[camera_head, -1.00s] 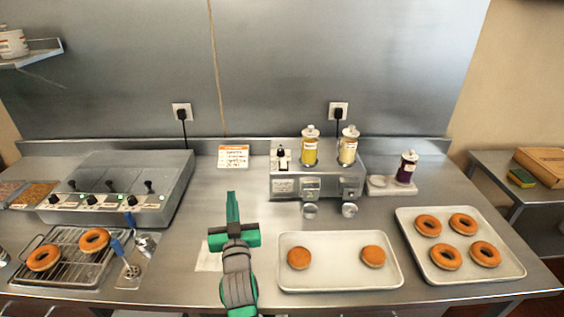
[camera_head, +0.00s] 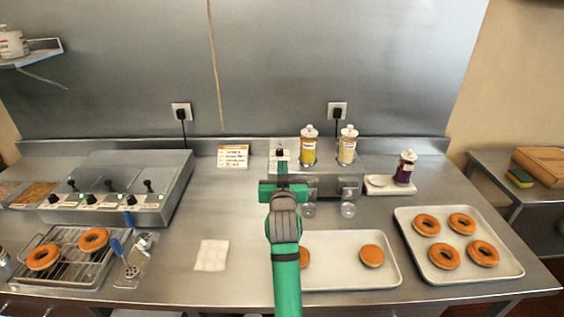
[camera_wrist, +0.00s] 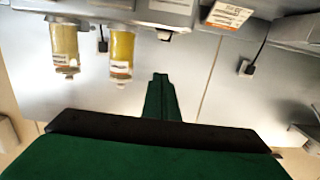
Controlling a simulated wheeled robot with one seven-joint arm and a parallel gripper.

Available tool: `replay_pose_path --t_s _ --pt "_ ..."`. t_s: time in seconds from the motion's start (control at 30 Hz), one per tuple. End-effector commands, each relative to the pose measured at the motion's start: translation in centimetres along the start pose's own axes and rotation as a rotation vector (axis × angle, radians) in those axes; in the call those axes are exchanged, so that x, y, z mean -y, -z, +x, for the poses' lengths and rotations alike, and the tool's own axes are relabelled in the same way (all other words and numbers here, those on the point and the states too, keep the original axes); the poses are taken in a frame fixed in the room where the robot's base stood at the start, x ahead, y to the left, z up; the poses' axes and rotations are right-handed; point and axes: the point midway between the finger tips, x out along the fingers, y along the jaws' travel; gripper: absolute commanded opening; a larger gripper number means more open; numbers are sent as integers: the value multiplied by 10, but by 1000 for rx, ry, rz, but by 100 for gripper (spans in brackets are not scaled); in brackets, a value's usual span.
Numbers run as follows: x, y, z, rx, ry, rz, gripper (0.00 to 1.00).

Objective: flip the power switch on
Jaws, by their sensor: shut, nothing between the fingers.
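The metal dispenser (camera_head: 329,176) stands at the back middle of the counter, with two yellow-toned bottles on top. A small black switch (camera_head: 280,153) sits on the dispenser's top left. My green gripper (camera_head: 282,166) is shut and empty, reaching over the dispenser's left front, with its tips just in front of the switch as seen from the head. My arm hides the dispenser's left front. In the wrist view, which is upside down, the shut fingers (camera_wrist: 160,82) point toward a dark part that looks like the switch (camera_wrist: 164,35), with a gap in the picture. I cannot tell whether they touch.
The yellow bottle (camera_head: 309,147) and the paler bottle (camera_head: 347,147) stand right of the switch. An orange-white card (camera_head: 233,156) stands to its left. A grey unit with several black levers (camera_head: 122,187) is farther left. Trays of doughnuts (camera_head: 340,283) lie in front.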

Motion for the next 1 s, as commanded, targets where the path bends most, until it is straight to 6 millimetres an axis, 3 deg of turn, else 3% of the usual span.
replay_pose_path --t_s 0.17,0.57,0.7,0.8,1.0 --pt "0 0 12 1 0 -1 0" --pt "-15 0 80 1 -16 1 0" --pt "-10 1 102 1 -11 0 0" --pt "-5 -18 104 4 -5 0 0" --pt "2 -35 108 0 2 1 0"
